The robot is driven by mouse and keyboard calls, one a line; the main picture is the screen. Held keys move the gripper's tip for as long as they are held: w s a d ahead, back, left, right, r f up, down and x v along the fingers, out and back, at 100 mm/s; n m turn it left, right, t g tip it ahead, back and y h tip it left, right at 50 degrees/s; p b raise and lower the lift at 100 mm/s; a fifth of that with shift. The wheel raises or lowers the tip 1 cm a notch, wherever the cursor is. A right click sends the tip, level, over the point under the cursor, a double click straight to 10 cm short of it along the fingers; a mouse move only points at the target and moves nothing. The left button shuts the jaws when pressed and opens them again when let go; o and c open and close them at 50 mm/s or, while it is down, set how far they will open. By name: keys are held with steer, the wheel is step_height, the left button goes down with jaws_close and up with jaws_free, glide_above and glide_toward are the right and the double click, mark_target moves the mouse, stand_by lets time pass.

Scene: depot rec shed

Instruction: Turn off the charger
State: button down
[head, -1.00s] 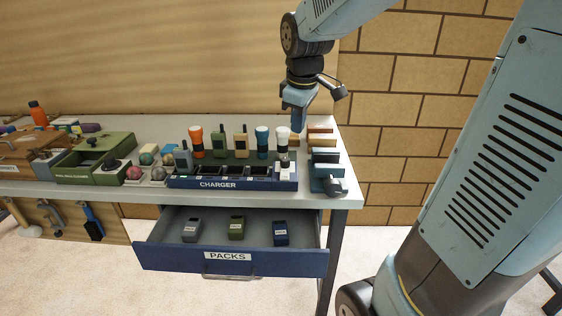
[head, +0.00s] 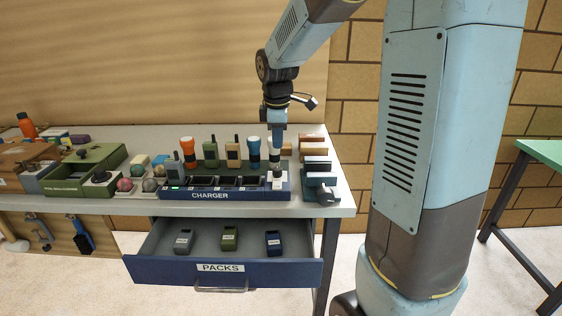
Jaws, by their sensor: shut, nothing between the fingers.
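The blue charger (head: 240,195), lettered CHARGER, stands along the front of the grey workbench. It has several dark slots, and a small green light (head: 175,187) shows at its left end. A pale switch panel (head: 278,185) is at its right end. My gripper (head: 278,168) points down, shut and empty, with its tips just above or at this panel. Contact cannot be told, and the tips hide part of the panel, so the switch's position is unclear.
Radios and torches (head: 254,150) stand close behind the charger. The PACKS drawer (head: 215,270) is open below, holding three packs. A green table (head: 543,152) stands at far right.

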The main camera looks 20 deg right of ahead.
mark_target(279, 181)
steer(key=f, duration=0.4)
steer(key=w+f, duration=0.1)
steer(key=f, duration=0.4)
steer(key=w+f, duration=0.1)
steer(key=f, duration=0.3)
steer(key=shift+w+d+f, duration=0.1)
steer(key=shift+d+f, duration=0.05)
steer(key=shift+d, duration=0.2)
steer(key=shift+d, duration=0.1)
